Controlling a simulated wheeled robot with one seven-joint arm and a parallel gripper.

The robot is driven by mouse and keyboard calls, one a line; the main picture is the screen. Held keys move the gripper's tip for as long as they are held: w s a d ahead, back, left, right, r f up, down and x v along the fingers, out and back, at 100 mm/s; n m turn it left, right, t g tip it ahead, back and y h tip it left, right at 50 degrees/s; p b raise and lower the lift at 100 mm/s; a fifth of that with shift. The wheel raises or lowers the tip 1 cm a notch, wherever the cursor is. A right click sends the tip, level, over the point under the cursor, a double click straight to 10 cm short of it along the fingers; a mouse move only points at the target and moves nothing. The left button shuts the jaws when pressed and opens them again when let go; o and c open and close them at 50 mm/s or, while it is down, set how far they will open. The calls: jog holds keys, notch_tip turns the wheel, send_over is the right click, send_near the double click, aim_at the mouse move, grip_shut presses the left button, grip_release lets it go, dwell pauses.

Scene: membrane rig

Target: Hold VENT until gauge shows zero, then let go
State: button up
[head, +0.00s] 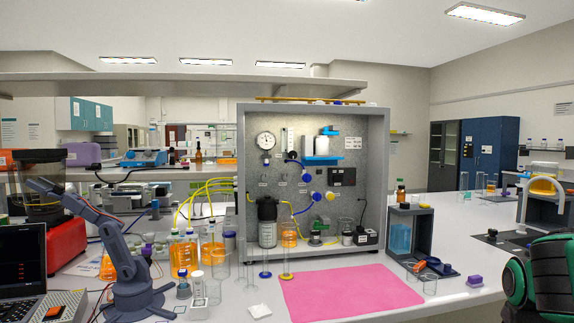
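A round white-faced gauge (265,141) is mounted at the upper left of the panel inside a grey open-fronted rig (382,160). Its needle is too small to read. Below and right of it the panel carries small knobs, among them a blue knob (307,178) and a yellow knob (331,196), with small labels I cannot read. I cannot tell which control is VENT. My gripper is not in view. A black and green rounded part at the lower right edge looks like part of my arm, well apart from the panel.
A pink mat (350,292) lies clear before the rig. Glass cylinders and orange bottles (184,258) crowd the left, beside a small grey-blue bench arm (122,262) and a laptop (22,262). A grey stand (424,232) and small trays are right of the rig.

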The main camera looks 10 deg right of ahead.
jog(key=shift+c, duration=0.7)
grip_shut()
dwell(1.1)
